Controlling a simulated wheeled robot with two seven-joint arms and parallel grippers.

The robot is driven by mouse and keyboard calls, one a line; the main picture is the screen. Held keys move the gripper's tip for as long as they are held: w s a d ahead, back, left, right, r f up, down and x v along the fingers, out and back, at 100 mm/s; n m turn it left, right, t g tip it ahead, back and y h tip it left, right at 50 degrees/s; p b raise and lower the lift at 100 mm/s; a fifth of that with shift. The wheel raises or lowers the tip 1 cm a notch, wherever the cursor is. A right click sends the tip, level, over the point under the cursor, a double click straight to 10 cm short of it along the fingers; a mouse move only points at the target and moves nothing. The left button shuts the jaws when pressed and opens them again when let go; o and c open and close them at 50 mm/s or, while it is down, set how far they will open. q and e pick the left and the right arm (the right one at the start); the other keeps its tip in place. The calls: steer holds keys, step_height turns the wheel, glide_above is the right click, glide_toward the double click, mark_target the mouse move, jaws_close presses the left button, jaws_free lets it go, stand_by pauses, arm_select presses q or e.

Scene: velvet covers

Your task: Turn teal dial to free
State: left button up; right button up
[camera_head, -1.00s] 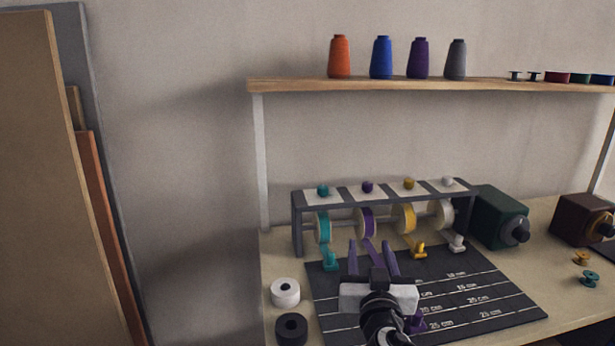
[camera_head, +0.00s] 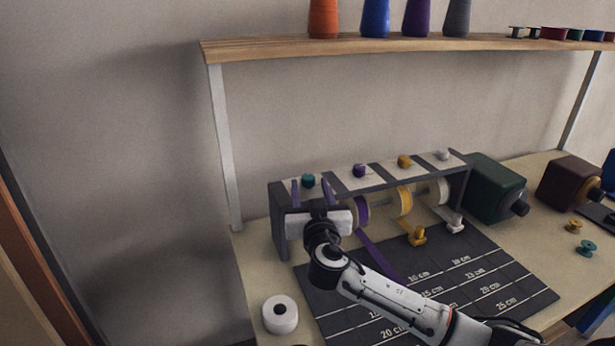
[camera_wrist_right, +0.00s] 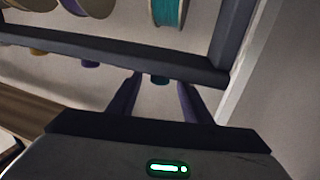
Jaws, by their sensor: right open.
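The teal dial (camera_head: 308,181) is a small knob on top of the dark ribbon rack (camera_head: 281,237), at its left end. My right gripper (camera_head: 311,187) is open, its two purple fingers spread on either side of the dial in the head view. In the right wrist view the teal dial (camera_wrist_right: 159,79) shows between the fingertips, with gaps on both sides; contact is not visible. The teal ribbon reel (camera_wrist_right: 170,12) also shows there, but my gripper and arm hide it in the head view. The dial's marking cannot be read. My left gripper is not in view.
Purple (camera_head: 359,170), yellow (camera_head: 404,161) and white (camera_head: 443,154) dials stand along the rack to the right. A measuring mat (camera_head: 520,285) lies in front. A white roll (camera_head: 280,314) stands left of the mat. A wooden shelf (camera_head: 400,48) hangs above.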

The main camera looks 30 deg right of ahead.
mark_target(309, 184)
steer(key=x, duration=0.3)
steer(key=shift+w+d, duration=0.1)
steer(key=shift+w, duration=0.1)
steer(key=shift+w+d, duration=0.1)
steer(key=shift+w, duration=0.1)
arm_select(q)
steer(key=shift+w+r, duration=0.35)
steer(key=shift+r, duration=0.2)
